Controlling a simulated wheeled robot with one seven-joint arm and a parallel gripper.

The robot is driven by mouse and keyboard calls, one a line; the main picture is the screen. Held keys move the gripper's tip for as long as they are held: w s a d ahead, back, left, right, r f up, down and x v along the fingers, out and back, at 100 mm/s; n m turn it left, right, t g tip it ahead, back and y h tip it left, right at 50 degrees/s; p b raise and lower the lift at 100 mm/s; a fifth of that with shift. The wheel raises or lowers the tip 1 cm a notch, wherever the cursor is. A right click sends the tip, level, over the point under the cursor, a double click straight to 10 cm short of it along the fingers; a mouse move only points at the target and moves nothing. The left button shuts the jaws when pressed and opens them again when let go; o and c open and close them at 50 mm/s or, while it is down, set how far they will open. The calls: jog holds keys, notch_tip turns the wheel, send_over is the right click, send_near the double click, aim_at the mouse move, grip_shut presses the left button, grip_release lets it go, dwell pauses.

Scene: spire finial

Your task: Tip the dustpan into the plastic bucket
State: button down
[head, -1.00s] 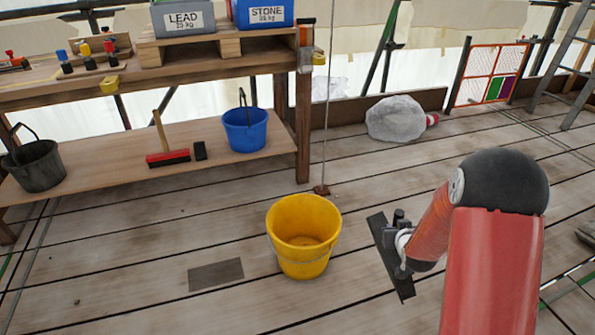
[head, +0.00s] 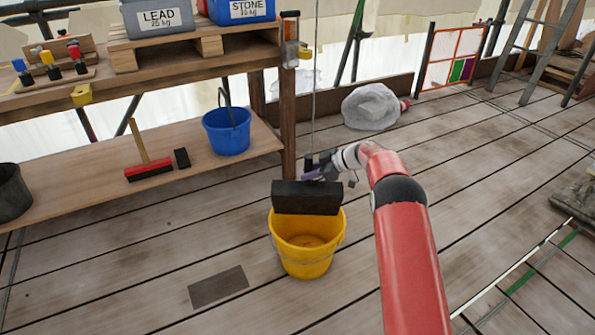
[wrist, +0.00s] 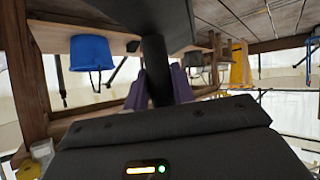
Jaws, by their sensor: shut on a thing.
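The yellow plastic bucket (head: 306,263) stands upright on the plank floor, its mouth open toward me. The black dustpan (head: 306,198) is above the bucket's far rim, tilted steeply with its broad side toward me. Whether it touches the rim I cannot tell. No debris shows on it. My gripper (head: 322,170) is behind and above the pan, shut on its handle. In the wrist view the dark handle (wrist: 157,72) runs between the purple fingers to the pan (wrist: 125,12) at the top. The bucket's floor is partly visible and looks mostly bare.
A wooden workbench stands at left, with a blue bucket (head: 227,131) and a red brush (head: 149,172) on its lower shelf. A thin hanging line (head: 315,80) drops close behind my gripper. A grey plate (head: 218,287) lies on the floor. Floor at right is mostly clear.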

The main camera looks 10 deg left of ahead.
jog(key=shift+w+f, duration=0.15)
jog(key=shift+f, duration=0.15)
jog(key=shift+s+n, duration=0.3)
jog(key=shift+s, duration=0.1)
jog(key=s+d+f+n+t+y+b, duration=0.1)
jog(key=s+f+n+t+y+b, duration=0.1)
jog(key=s+f+b, duration=0.4)
jog(key=s+d+f+n+t+y+b, duration=0.1)
jog(key=s+f+n+t+b, duration=0.3)
jog(key=s+b, duration=0.8)
jog(key=shift+s+f+n+t+y+b, duration=0.25)
jog(key=shift+f+n+t+y+b, duration=0.25)
jog(key=shift+f+n, duration=0.55)
jog(key=shift+r, duration=0.2)
